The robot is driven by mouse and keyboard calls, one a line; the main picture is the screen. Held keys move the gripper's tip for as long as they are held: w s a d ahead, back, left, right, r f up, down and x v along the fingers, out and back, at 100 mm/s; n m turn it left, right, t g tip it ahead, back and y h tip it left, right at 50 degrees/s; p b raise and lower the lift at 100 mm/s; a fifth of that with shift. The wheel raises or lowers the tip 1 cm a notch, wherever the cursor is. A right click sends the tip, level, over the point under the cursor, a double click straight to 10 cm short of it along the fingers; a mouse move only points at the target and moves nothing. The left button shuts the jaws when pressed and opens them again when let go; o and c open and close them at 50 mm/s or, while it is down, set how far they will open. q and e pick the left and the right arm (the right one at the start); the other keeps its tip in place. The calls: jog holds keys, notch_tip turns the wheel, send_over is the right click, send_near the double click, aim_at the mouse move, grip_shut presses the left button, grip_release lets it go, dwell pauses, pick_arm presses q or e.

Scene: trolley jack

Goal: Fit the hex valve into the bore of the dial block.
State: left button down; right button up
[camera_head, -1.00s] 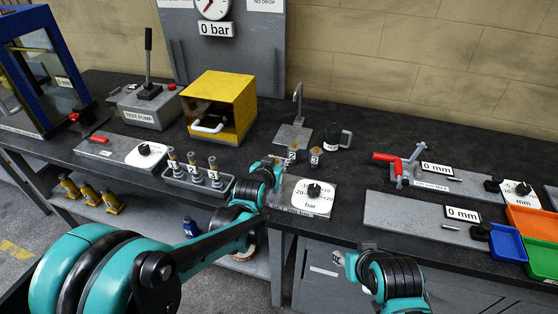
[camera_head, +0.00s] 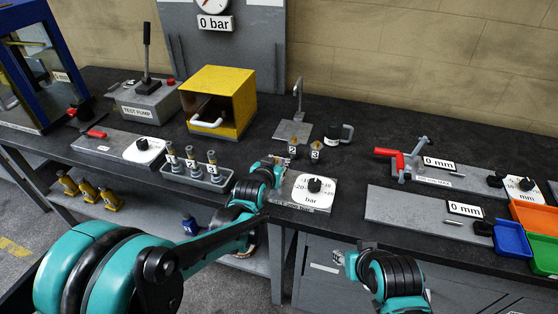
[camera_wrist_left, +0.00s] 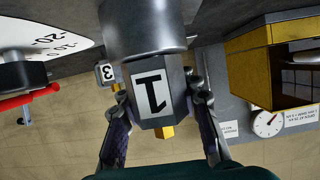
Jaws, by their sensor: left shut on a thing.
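The hex valve (camera_wrist_left: 153,92) fills the middle of the left wrist view, a grey hexagonal body labelled 1 with a brass tip. My left gripper (camera_wrist_left: 160,112) is shut on it, one finger on each side. A wide grey cylinder (camera_wrist_left: 143,28) adjoins the hex; I cannot tell whether it belongs to the valve or the block. The dial block (camera_head: 308,205), with a white bar dial and black knob, lies on the bench. My left gripper (camera_head: 268,170) is at its left end. The bore is hidden. Part of my right arm shows low at right; its jaws are unclear.
Two valves labelled 2 (camera_head: 292,152) and 3 (camera_head: 315,152) stand just behind the dial block. A rack (camera_head: 196,175) of upright parts is left of my left gripper. A yellow box (camera_head: 245,103) stands behind. Bare bench lies right of the dial block.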

pick_arm(q)
jog(key=c, duration=1)
grip_release()
jog(key=v, duration=1.2)
